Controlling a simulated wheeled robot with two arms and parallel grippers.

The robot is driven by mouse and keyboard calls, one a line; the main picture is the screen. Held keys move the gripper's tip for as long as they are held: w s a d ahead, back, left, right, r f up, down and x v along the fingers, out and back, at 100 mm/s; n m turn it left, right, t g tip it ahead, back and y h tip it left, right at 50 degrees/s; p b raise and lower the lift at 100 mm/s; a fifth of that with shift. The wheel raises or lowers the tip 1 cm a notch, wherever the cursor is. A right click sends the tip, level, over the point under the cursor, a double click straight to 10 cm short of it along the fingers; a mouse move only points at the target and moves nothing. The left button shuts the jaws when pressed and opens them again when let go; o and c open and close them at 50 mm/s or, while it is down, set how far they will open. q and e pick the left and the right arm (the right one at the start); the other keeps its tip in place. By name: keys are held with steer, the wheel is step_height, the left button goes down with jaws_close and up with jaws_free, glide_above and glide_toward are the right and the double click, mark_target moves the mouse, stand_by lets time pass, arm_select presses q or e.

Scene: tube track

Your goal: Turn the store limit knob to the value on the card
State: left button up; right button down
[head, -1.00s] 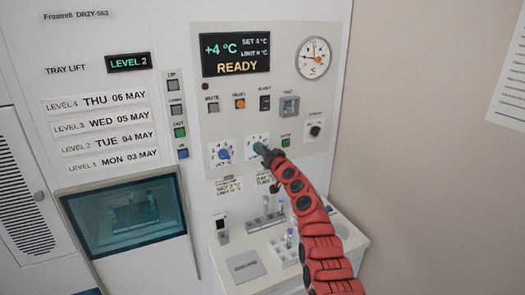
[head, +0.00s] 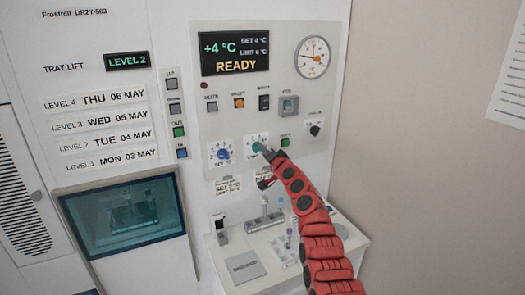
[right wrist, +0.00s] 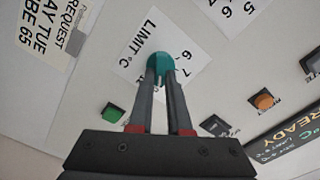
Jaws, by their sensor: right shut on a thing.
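The teal limit knob (head: 258,147) sits on a white dial plate on the control panel. In the right wrist view the knob (right wrist: 160,68) is between my fingertips, beside the printed "LIMIT °C". My right gripper (head: 264,151) is shut on it and covers part of the dial. A small card (head: 228,185) below the blue set knob (head: 223,154) shows a "SET" line and a line under it; its digits are too small to read surely. The display (head: 235,52) shows +4 °C, READY and small set and limit lines. My left gripper is not in view.
Several buttons line the panel, with a green one (head: 285,141) close right of my gripper and a black knob (head: 316,130) farther right. Below, a white shelf (head: 290,262) holds racks and tubes. A request card (right wrist: 50,30) shows in the right wrist view.

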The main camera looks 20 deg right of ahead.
steer(key=shift+m, duration=0.3)
steer(key=c, duration=0.9)
jaws_free()
steer(key=shift+o, duration=0.2)
steer(key=s+d+b, duration=0.1)
steer(key=s+b, duration=0.1)
steer(key=s, duration=1.5)
steer(key=shift+s+b, duration=0.2)
steer(key=shift+b, duration=0.1)
steer(key=shift+f, duration=0.1)
